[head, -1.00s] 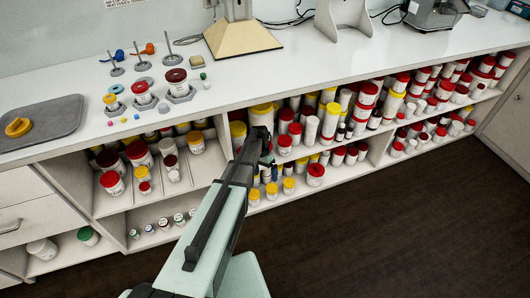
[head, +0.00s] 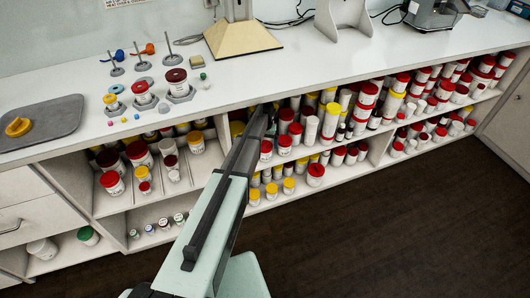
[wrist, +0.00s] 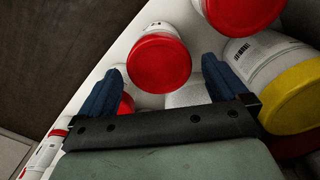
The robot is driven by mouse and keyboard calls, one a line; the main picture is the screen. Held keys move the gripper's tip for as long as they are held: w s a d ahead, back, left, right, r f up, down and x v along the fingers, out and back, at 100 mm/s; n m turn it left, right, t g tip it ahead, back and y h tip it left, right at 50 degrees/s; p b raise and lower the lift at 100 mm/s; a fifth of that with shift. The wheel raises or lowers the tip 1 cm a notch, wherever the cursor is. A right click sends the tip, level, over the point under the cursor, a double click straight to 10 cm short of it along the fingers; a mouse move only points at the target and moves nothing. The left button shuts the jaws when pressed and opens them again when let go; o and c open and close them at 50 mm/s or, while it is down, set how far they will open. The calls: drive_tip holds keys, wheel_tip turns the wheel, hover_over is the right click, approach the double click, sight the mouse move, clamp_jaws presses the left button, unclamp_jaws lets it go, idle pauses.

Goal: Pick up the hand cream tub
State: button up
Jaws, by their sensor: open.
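Several white tubs with red or yellow lids could be the hand cream tub; I cannot tell which one is meant. In the wrist view a red-lidded tub (wrist: 160,62) lies just ahead of my gripper (wrist: 164,65), between the lines of its two blue fingers. The fingers are apart with nothing clamped between them. Part of another red lid (wrist: 126,104) shows beside the left finger. A yellow-lidded tub (wrist: 282,80) is close to the right finger. In the head view my gripper (head: 266,112) reaches into the upper middle shelf, its fingers mostly hidden by the arm.
Another red-lidded tub (wrist: 243,12) is at the top right of the wrist view. Tubs crowd the shelf (head: 345,160) to the right of the arm. The counter (head: 240,75) overhangs the shelves. The dark floor (head: 400,225) in front is clear.

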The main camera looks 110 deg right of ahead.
sight(265, 146)
drive_tip(key=shift+f, duration=1.95)
drive_tip(key=shift+c, duration=0.4)
drive_tip(key=c, duration=1)
drive_tip(key=shift+a, duration=0.1)
drive_tip(key=shift+a+r, duration=0.15)
drive_tip(key=shift+r, duration=0.1)
drive_tip(key=r, duration=0.6)
drive_tip(key=shift+a+r, duration=0.2)
drive_tip(key=shift+r, duration=0.1)
drive_tip(key=a, duration=1.9)
